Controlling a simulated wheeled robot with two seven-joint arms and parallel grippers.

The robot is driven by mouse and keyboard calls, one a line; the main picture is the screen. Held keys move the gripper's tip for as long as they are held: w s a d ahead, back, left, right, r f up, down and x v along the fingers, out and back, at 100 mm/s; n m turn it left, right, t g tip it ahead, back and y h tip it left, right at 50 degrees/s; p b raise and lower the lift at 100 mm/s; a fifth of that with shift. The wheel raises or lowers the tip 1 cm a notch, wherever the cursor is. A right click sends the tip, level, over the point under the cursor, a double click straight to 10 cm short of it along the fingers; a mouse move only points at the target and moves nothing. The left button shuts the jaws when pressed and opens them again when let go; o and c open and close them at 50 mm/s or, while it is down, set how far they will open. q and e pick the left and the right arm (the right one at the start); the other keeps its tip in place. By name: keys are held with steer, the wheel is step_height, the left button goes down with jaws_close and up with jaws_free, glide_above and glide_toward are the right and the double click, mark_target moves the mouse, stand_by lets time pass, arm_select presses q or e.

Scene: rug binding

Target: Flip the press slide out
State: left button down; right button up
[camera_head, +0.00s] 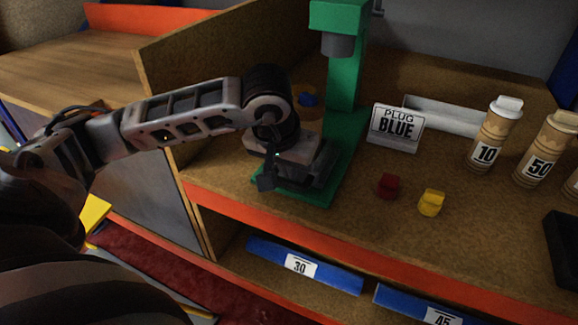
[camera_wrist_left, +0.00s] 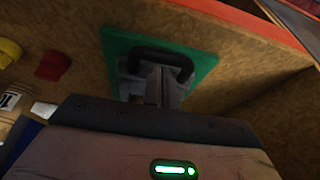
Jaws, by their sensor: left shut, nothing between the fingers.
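The green press (camera_head: 345,85) stands on the wooden bench, with a grey cylinder under its head. Its green base plate (camera_head: 345,140) also shows in the left wrist view (camera_wrist_left: 205,70). My left gripper (camera_head: 300,168) is low over the front of the base plate, shut with nothing between its fingers. In the left wrist view my fingers (camera_wrist_left: 157,88) point at the plate, and a dark loop-shaped handle (camera_wrist_left: 160,54), likely the press slide's, is just beyond the tips. I cannot tell whether they touch. The gripper hides most of the slide. My right gripper is not in view.
A red plug (camera_head: 389,186) and a yellow plug (camera_head: 431,203) lie right of the press; a blue one (camera_head: 307,97) is behind my arm. A "PLUG BLUE" sign (camera_head: 396,127) and labelled bottles (camera_head: 491,138) stand farther right. A wooden side panel (camera_head: 215,50) rises at left.

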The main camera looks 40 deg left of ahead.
arm_select(q)
steer(key=p+v, duration=0.4)
steer(key=v, duration=0.5)
steer(key=shift+r+p, duration=0.2)
steer(key=shift+p, duration=0.15)
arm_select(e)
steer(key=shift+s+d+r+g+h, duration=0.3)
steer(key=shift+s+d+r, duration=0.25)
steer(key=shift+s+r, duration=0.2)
arm_select(q)
steer(key=shift+s, duration=0.15)
